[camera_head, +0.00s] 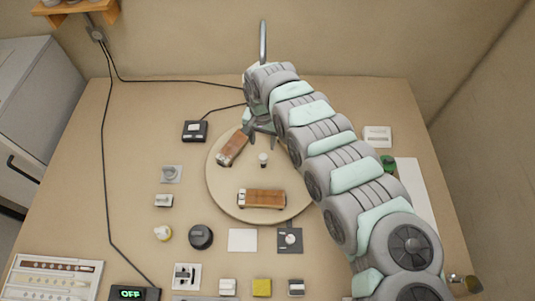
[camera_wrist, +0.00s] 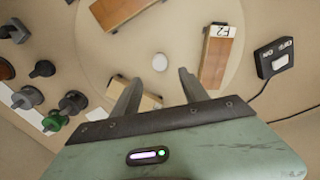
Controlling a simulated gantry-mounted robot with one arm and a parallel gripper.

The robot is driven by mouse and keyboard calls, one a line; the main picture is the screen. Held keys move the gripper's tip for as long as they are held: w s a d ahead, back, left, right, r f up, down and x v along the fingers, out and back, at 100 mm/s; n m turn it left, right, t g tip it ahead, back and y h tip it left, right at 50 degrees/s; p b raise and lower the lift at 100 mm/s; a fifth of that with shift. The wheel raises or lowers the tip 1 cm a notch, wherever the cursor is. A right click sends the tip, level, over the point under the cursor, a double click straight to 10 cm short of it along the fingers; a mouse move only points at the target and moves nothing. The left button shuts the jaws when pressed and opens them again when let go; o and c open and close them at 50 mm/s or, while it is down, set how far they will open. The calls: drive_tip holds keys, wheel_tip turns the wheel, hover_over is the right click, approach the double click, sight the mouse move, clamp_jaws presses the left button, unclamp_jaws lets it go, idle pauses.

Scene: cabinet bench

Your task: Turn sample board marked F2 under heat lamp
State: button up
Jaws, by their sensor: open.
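The sample board marked F2 (camera_wrist: 215,60) is a brown wooden board with a white labelled end, lying on the round turntable (camera_wrist: 100,60). In the head view, the board beside the black box appears to be the same F2 board (camera_head: 233,148), on the left of the turntable (camera_head: 225,190). My gripper (camera_wrist: 157,88) is open and empty above the turntable; in the head view it (camera_head: 262,132) is just right of that board. A second board (camera_head: 262,198) lies at the front. A third (camera_wrist: 150,103) is partly hidden behind my fingers. No heat lamp head is clearly visible; a grey upright tube (camera_head: 263,42) rises behind my arm.
A small white knob (camera_head: 263,159) stands at the turntable's centre. A black box (camera_head: 195,131) with a cable sits at left. Knobs, switches and pads line the front and left. A display (camera_head: 130,293) reads OFF. My arm covers the turntable's right side.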

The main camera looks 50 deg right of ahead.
sight(263, 156)
wheel_tip(263, 156, down, 9)
drive_tip(key=shift+a+r+b, duration=0.1)
drive_tip(key=shift+b, duration=0.6)
drive_tip(key=shift+f, duration=0.25)
clamp_jaws()
idle(0.8)
